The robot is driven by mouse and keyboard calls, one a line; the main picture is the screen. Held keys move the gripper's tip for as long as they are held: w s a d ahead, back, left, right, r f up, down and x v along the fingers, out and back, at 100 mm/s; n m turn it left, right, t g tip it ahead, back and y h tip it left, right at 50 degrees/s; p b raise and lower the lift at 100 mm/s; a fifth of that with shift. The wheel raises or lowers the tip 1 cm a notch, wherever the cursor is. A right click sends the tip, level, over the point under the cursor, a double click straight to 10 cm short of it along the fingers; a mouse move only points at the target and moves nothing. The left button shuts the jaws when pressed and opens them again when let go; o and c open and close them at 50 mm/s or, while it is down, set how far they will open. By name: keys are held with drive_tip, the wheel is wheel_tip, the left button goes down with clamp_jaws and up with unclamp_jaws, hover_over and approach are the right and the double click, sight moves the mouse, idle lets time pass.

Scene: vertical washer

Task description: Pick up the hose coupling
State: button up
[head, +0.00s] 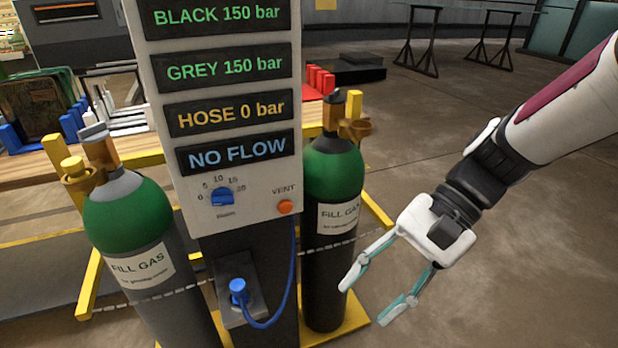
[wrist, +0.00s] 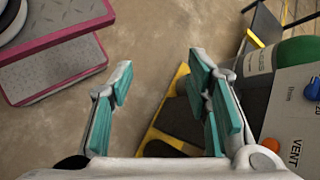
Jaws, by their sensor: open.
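The hose coupling (head: 238,287) is a blue knob-like piece seated at a grey holder (head: 224,308) low on the dark post, in the head view. A blue hose (head: 292,270) runs from it in a loop up to the panel's underside. My gripper (head: 371,298) is open and empty, to the right of the coupling and apart from it, in front of the right cylinder's side. In the wrist view my gripper's (wrist: 165,95) two teal-padded fingers are spread with floor between them. The coupling does not show in the wrist view.
The grey panel (head: 226,150) carries displays, a blue dial (head: 222,197) and an orange vent button (head: 285,207). Green-topped gas cylinders stand left (head: 128,215) and right (head: 333,170), with a chain across them. A yellow-edged base lies below.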

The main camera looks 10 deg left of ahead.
drive_tip(key=w+a+f+m+g+y+b, duration=0.25)
drive_tip(key=w+a+f+m+y, duration=0.2)
drive_tip(key=w+a+f, duration=0.35)
drive_tip(key=m+t+y+b, duration=0.2)
drive_tip(key=m+y+b, duration=0.1)
drive_tip(key=m+y, duration=0.3)
approach(240, 289)
drive_tip(key=shift+h, duration=0.25)
drive_tip(key=x, duration=0.3)
drive_tip(key=w+f+b+x, duration=0.1)
drive_tip(key=x, duration=0.3)
drive_tip(key=b+x, duration=0.1)
drive_tip(key=x, duration=0.2)
drive_tip(key=shift+w+a+f, duration=0.15)
drive_tip(key=shift+a+f, duration=0.1)
drive_tip(key=shift+a, duration=0.15)
drive_tip(key=shift+c, duration=0.5)
clamp_jaws()
